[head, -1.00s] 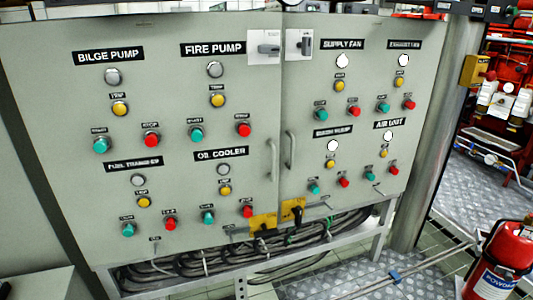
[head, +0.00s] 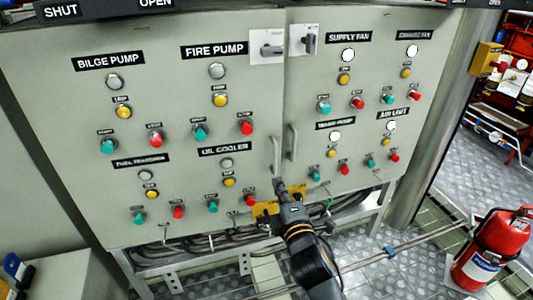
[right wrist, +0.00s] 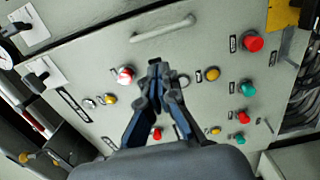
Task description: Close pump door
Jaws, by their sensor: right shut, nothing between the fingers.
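The pump door (head: 180,130) is the left grey cabinet door, with BILGE PUMP, FIRE PUMP, FUEL TRANSFER and OIL COOLER labels. It looks almost level with the right door (head: 385,75); I cannot tell whether a small gap is left. Its handle (head: 276,157) is at its right edge and also shows in the right wrist view (right wrist: 163,28). My right gripper (head: 279,186) is shut and empty, in front of the door's lower right part below the handle. In the right wrist view its fingertips (right wrist: 160,72) point at the door face; contact is unclear. My left gripper is not in view.
Yellow tags (head: 264,208) and black cables (head: 195,244) are under the doors. A red extinguisher (head: 490,250) stands at the lower right near a metal post (head: 430,130). A grey box top (head: 65,275) is at the lower left. Tiled floor is open between.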

